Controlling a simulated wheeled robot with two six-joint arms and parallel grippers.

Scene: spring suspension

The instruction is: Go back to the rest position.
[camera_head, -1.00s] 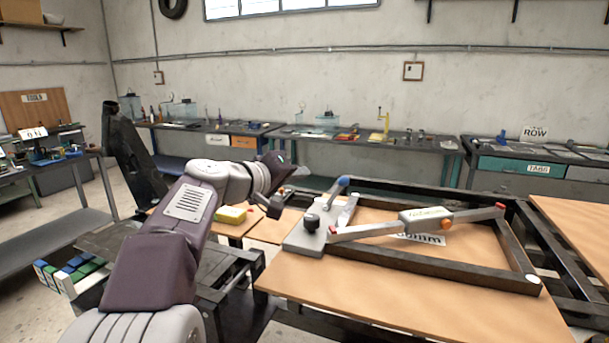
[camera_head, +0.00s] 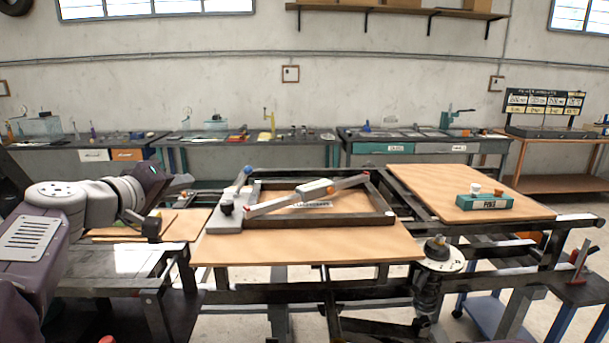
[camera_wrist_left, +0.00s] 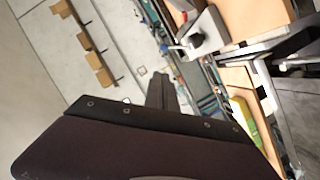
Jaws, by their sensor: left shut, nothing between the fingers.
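My left arm comes in from the left in the head view. Its gripper (camera_head: 180,182) is raised beside the left end of the wooden work board (camera_head: 305,250), apart from it and holding nothing. In the left wrist view the dark gripper (camera_wrist_left: 160,90) has its fingers together, with nothing between them. My right gripper is in neither view.
On the board lies a dark frame (camera_head: 330,220) with a grey-and-red lever arm (camera_head: 300,198) and a grey block (camera_head: 228,212). A spring strut (camera_head: 432,275) stands at the board's right end. A teal box (camera_head: 484,202) sits on the right board. Benches line the back wall.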

